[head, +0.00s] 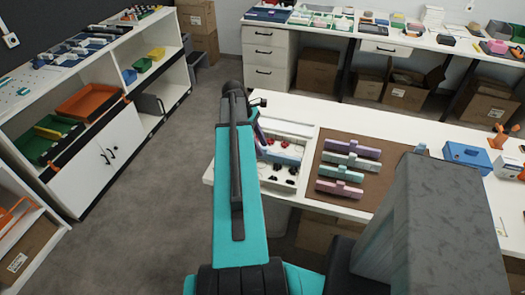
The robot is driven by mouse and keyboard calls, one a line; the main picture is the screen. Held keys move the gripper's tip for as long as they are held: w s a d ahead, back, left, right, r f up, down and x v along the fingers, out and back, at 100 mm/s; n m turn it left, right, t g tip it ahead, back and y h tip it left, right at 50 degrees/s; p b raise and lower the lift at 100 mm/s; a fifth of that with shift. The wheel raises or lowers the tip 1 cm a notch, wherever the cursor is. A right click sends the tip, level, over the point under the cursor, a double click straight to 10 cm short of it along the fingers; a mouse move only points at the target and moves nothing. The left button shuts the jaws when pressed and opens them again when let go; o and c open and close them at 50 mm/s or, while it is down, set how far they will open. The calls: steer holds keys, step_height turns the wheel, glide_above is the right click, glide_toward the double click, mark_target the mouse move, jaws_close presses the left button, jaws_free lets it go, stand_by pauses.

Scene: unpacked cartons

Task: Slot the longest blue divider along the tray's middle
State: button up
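A white tray (288,125) stands on the white table, just right of my teal arm, which hides its left part. Small dark and red items lie in it, and a pale blue strip (284,158) crosses it. Dividers with raised middle grips lie side by side on a brown mat (388,178) right of the tray: purple (365,151), pale grey-green (364,164), pale teal (354,176) and pink (350,192). Which is the longest blue one is unclear. My gripper (257,104) is near the tray's left side, mostly hidden behind my arm; its fingers cannot be made out.
A blue box (466,157) and an orange item (499,135) stand farther right on the table. Shelves with bins (88,101) line the left wall. A long bench with drawers (264,52) runs along the back. Grey floor is clear between.

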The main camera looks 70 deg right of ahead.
steer(key=b+v, duration=0.1)
steer(key=v, duration=0.8)
steer(key=shift+w+r+b, duration=0.15)
steer(key=shift+r+b, duration=0.2)
steer(key=shift+w, duration=0.1)
stand_by(0.4)
